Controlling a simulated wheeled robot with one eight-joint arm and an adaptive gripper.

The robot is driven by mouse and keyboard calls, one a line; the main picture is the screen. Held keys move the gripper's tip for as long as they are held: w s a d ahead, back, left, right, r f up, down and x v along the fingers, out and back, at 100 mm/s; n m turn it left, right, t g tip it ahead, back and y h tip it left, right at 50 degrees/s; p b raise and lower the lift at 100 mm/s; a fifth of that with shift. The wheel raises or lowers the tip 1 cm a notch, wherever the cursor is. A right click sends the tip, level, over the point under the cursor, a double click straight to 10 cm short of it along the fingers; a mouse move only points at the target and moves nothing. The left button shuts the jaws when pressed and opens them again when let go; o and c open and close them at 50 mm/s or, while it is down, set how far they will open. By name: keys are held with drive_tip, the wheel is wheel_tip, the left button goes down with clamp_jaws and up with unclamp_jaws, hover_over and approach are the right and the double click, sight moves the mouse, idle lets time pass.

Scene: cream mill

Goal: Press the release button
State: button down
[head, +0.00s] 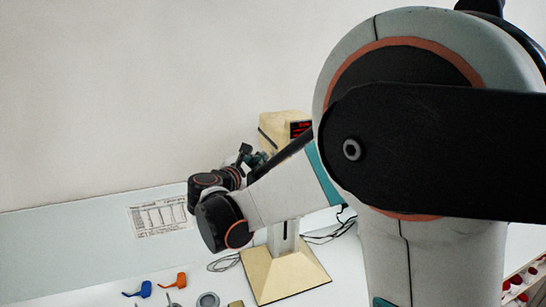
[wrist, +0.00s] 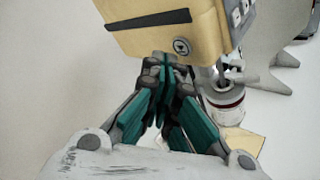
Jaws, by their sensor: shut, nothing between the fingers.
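The cream mill (head: 277,128) stands on a cream base plate (head: 290,275) behind my arm, and my arm hides much of it. In the wrist view its cream housing (wrist: 150,50) fills the top, with a dark slot across it. A round metal part (wrist: 182,46) sits low on that face; I cannot tell whether it is the release button. My gripper (wrist: 166,60) has its teal fingers together and empty. Its tips are at the housing's lower edge, just left of the round part. I cannot tell whether they touch. The gripper also shows small in the head view (head: 250,155).
A clear and metal part (wrist: 225,103) hangs below the housing at right. White switches (wrist: 238,14) are on its side. A printed sheet (head: 159,217), blue (head: 139,290) and orange (head: 176,281) small items, and a grey round piece (head: 208,300) lie on the table. Cables trail near the base.

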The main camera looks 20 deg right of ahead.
drive_tip(key=a, duration=0.5)
drive_tip(key=shift+b, duration=0.4)
idle(0.5)
